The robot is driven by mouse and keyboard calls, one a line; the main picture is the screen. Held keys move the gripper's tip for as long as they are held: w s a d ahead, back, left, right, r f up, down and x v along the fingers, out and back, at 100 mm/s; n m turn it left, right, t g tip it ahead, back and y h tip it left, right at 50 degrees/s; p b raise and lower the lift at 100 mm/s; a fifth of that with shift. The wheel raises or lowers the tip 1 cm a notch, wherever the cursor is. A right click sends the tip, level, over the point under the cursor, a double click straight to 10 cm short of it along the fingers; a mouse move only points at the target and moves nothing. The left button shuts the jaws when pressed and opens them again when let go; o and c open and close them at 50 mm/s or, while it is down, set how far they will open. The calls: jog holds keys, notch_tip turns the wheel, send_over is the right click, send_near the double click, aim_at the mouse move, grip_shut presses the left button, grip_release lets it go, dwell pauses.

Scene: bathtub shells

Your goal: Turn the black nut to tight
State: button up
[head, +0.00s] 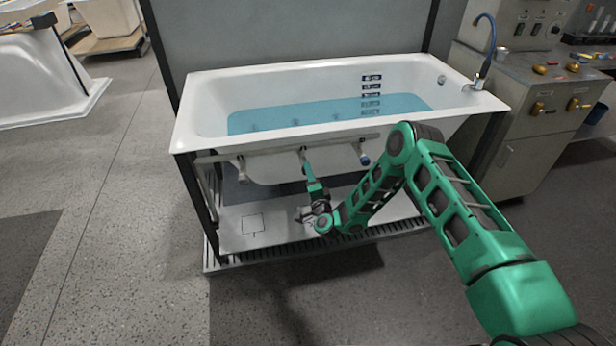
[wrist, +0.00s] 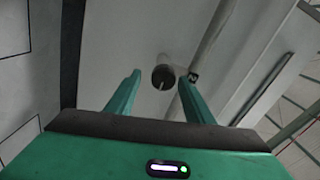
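A dark round end, which looks like the black nut (wrist: 163,78), shows in the wrist view under the pale tub shell. My gripper (wrist: 160,78) is open, with one green finger on each side of the dark end in the picture. The fingers are not visibly closed on it, and I cannot tell how deep they reach around it. In the head view my gripper (head: 306,168) points up at the middle fitting (head: 302,151) below the front rim of the bathtub (head: 190,130). The nut itself is too small to make out there.
A grey pipe (wrist: 208,38) runs beside the dark end in the wrist view. Other fittings hang left (head: 242,172) and right (head: 363,155) under the tub's rail. A dark frame post (head: 201,205) stands at the left. A grey cabinet (head: 520,130) stands right. The floor in front is clear.

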jog(key=shift+s+a, duration=0.1)
jog(key=shift+a, duration=0.1)
jog(key=v, duration=1)
jog(key=shift+s+d, duration=0.15)
jog(key=shift+s, duration=0.1)
jog(key=shift+w+r, duration=0.1)
jog(key=shift+r, duration=0.05)
